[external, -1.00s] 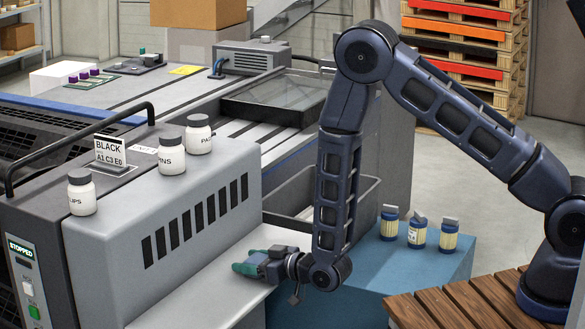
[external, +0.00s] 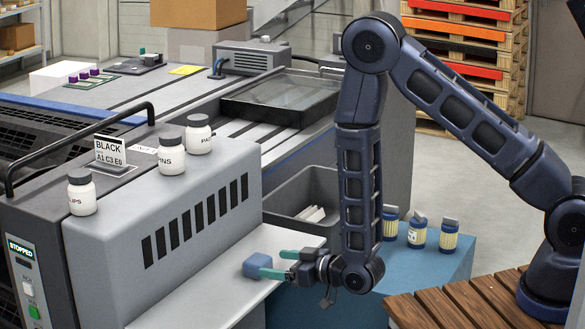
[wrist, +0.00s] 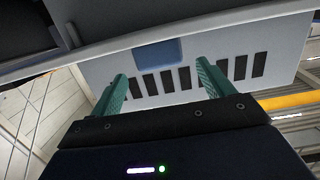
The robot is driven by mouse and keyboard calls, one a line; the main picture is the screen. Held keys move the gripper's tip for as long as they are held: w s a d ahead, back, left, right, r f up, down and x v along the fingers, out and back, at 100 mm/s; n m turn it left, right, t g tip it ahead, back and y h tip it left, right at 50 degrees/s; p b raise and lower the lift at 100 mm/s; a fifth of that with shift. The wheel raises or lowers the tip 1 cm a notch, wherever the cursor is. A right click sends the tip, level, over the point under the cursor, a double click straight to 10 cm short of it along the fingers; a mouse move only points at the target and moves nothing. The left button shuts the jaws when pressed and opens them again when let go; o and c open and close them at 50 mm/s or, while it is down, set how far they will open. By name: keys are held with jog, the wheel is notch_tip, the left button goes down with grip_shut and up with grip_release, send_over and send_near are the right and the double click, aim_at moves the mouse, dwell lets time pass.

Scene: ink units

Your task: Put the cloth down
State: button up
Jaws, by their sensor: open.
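The cloth (external: 257,264) is a small blue folded pad lying on the pale grey ledge (external: 205,300) beside the slotted machine housing. It also shows in the wrist view (wrist: 158,53), ahead of the fingers near the top. My gripper (external: 278,264) is just to the right of the cloth with its green fingers spread. In the wrist view the two fingers (wrist: 161,70) stand wide apart with nothing between them. In the external view one fingertip overlaps the cloth's edge; I cannot tell whether they touch.
The slotted grey housing (external: 165,215) rises left of the ledge, with several white jars on top, one labelled PINS (external: 171,158). A dark grey bin (external: 300,195) holding pale pieces lies behind my gripper.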

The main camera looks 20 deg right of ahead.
jog(key=shift+v, duration=2.05)
jog(key=w+d+r+m+g+h, duration=0.1)
jog(key=w+d+r+m+h, duration=0.15)
jog(key=w+d+r, duration=0.5)
jog(key=w+d+r+m+h, duration=0.1)
jog(key=w+d+r+h, duration=0.3)
jog(key=d+r, duration=0.6)
jog(key=d+r+m+g, duration=0.1)
jog(key=d+r, duration=0.6)
jog(key=r, duration=0.2)
jog(key=s+d+r+m+g+h, duration=0.1)
jog(key=s+d+r+h, duration=0.1)
jog(key=s+d+r, duration=0.45)
jog(key=s+d+r+m+g+h, duration=0.1)
jog(key=s+d+r+m, duration=0.2)
jog(key=d, duration=0.6)
jog(key=s+d+r+g+h, duration=0.1)
jog(key=s+d, duration=0.3)
jog(key=s, duration=0.3)
jog(key=s+d+r+g+h, duration=0.1)
jog(key=s+d, duration=0.3)
jog(key=s, duration=0.4)
jog(key=shift+r+g, duration=0.3)
jog(key=shift+r, duration=0.45)
jog(key=shift+o, duration=0.6)
jog(key=shift+s+d+m, duration=0.15)
jog(key=shift+s+m, duration=0.1)
jog(key=shift+s, duration=0.1)
